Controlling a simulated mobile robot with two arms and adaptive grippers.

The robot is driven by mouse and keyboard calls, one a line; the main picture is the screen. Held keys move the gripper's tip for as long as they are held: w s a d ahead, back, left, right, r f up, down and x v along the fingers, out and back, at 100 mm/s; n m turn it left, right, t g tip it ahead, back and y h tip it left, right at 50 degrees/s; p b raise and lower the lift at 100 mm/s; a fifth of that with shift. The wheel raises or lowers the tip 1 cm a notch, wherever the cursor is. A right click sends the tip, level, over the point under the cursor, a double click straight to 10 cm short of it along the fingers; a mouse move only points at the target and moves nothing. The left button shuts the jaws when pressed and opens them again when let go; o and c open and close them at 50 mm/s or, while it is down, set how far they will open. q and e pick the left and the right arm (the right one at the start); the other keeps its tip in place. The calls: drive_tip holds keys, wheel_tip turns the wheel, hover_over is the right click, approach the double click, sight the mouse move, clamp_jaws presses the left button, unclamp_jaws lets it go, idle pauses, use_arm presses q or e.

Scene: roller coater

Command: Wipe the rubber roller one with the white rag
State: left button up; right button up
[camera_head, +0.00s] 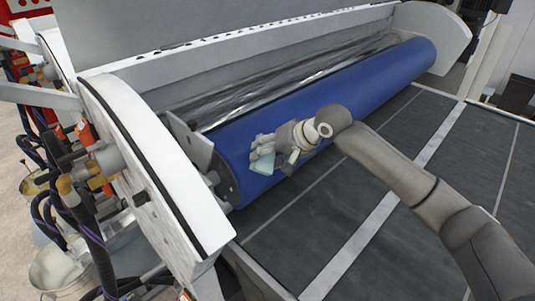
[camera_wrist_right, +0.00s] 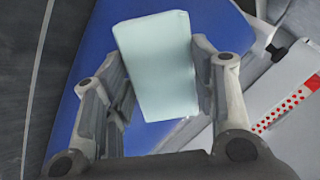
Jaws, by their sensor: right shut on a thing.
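The rubber roller (camera_head: 340,95) is a long blue cylinder running from the lower left to the upper right in the head view. Its near end face is at the left. My right gripper (camera_head: 265,155) is at the front of the roller, near its left end. It is shut on the white rag, a pale block-like piece, which shows in the right wrist view (camera_wrist_right: 156,62) between the two fingers with the blue roller (camera_wrist_right: 85,75) behind it. I cannot tell whether the rag touches the roller. My left gripper is not in view.
A white curved side plate (camera_head: 150,170) stands left of the roller, with hoses and fittings (camera_head: 85,170) beyond it. A shiny metal roller (camera_head: 290,80) lies behind the blue one. A dark conveyor belt (camera_head: 400,190) with light stripes lies in front. Buckets (camera_head: 55,268) stand at lower left.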

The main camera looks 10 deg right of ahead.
drive_tip(key=shift+s+v, duration=0.15)
drive_tip(key=shift+v, duration=1.2)
drive_tip(key=shift+s+v, duration=0.15)
drive_tip(key=shift+v, duration=1.25)
drive_tip(key=shift+a+f, duration=0.15)
drive_tip(key=v, duration=0.3)
drive_tip(key=shift+s+f, duration=0.1)
drive_tip(key=shift+s, duration=0.1)
drive_tip(key=shift+a+f, duration=0.1)
